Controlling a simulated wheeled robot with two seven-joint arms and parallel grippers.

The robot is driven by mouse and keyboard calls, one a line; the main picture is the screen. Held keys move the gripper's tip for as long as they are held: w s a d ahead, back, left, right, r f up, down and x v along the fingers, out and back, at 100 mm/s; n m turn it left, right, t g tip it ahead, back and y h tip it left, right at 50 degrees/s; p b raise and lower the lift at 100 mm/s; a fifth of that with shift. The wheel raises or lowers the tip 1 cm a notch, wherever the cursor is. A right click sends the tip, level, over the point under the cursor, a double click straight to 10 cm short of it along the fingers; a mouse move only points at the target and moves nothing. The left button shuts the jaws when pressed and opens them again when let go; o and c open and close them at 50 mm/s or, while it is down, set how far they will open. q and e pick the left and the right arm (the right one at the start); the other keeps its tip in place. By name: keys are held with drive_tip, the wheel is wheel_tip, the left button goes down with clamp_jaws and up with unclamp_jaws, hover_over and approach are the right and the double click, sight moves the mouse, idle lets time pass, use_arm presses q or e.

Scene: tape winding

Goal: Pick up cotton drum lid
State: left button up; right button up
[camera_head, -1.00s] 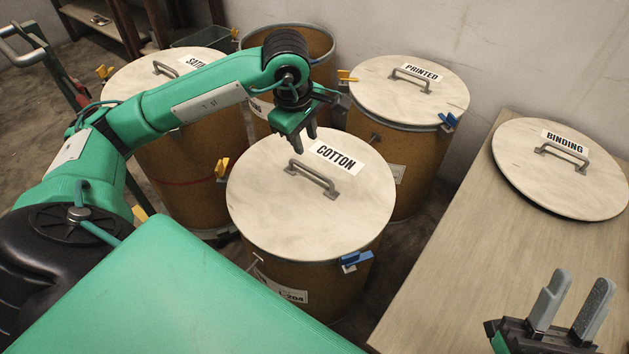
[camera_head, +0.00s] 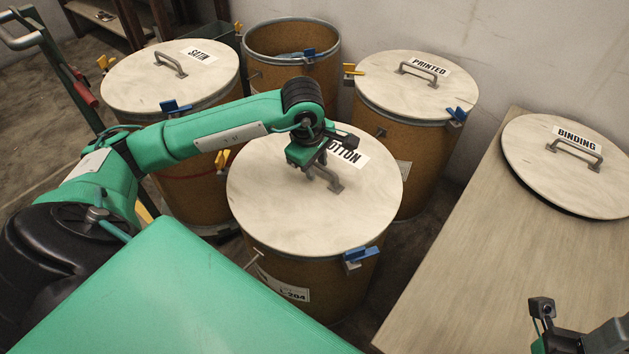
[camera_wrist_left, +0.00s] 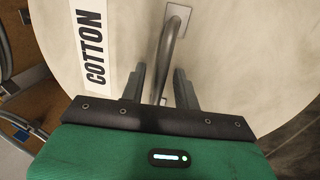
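The cotton drum lid (camera_head: 290,220) is a round pale lid lying on its brown drum in the middle of the head view. Its label is partly covered by my left gripper (camera_head: 310,170). The lid also shows in the left wrist view (camera_wrist_left: 240,50). My left gripper is at the lid's grey handle (camera_head: 332,182). In the left wrist view its two fingers (camera_wrist_left: 160,88) stand apart, one on each side of the handle (camera_wrist_left: 170,50), with gaps visible. My right gripper (camera_head: 590,335) is at the lower right corner, partly cut off by the frame edge.
Drums with satin (camera_head: 150,85) and printed (camera_head: 420,90) lids stand behind, with an open drum (camera_head: 290,28) between them. The binding lid (camera_head: 580,185) lies on the wooden table (camera_head: 470,250) at right. Blue clamps (camera_head: 358,257) and yellow clamps (camera_head: 221,160) stick out from the drums.

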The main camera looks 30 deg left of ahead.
use_arm(q)
clamp_jaws()
idle(1.4)
